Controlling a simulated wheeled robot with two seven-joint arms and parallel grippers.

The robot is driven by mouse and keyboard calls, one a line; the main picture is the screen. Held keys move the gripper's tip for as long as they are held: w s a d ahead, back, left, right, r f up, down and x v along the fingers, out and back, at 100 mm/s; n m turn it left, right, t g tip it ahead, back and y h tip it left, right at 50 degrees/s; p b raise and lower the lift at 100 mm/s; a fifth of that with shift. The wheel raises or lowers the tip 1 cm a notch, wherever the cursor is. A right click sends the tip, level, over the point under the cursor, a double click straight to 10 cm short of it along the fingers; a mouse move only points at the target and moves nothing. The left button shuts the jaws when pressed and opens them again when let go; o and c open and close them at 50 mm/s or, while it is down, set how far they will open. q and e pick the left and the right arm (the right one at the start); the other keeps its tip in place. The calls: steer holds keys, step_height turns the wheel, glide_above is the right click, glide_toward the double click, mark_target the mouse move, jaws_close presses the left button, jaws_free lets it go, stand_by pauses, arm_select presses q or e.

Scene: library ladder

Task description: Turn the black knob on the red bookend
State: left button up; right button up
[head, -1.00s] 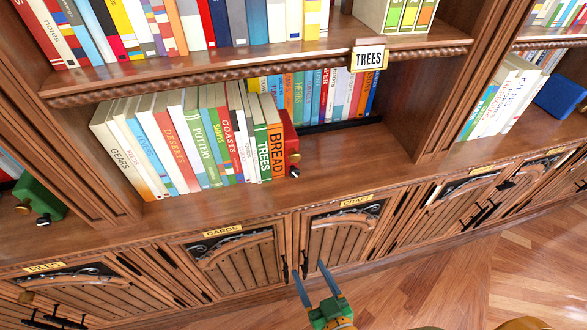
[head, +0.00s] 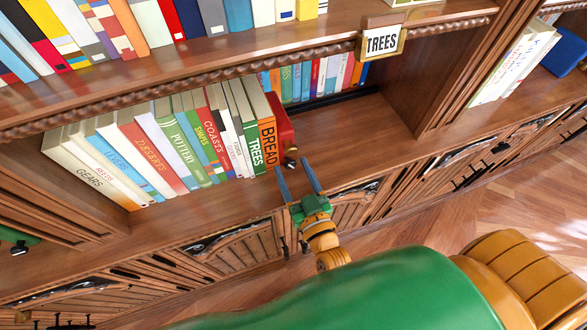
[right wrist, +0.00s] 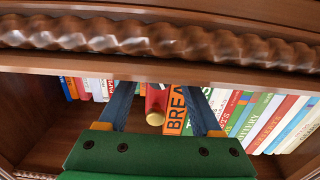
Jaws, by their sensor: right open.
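The red bookend (head: 283,124) stands on the lower shelf against the right end of the book row, beside the orange BREAD book (head: 267,140). Its black knob (head: 291,163) sticks out low on the front, under a small brass-coloured part (head: 292,151). My right gripper (head: 293,166) is open, with its two blue fingers pointing at the bookend's front and the knob showing between the tips. I cannot tell whether they touch it. In the right wrist view the red bookend (right wrist: 156,98) and a brass-coloured round part (right wrist: 155,118) show between the fingers; the black knob is not clear there. My left gripper is out of view.
A green bookend (head: 16,236) with a black knob is partly cut off at the left. The lower shelf (head: 350,135) is bare right of the bookend. Cabinet doors lie below.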

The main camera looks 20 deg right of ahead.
steer(key=shift+s+r, duration=0.1)
steer(key=shift+s, duration=0.15)
jaws_close()
steer(key=shift+m+p, duration=0.5)
steer(key=shift+m, duration=2.3)
jaws_free()
steer(key=shift+w, duration=0.1)
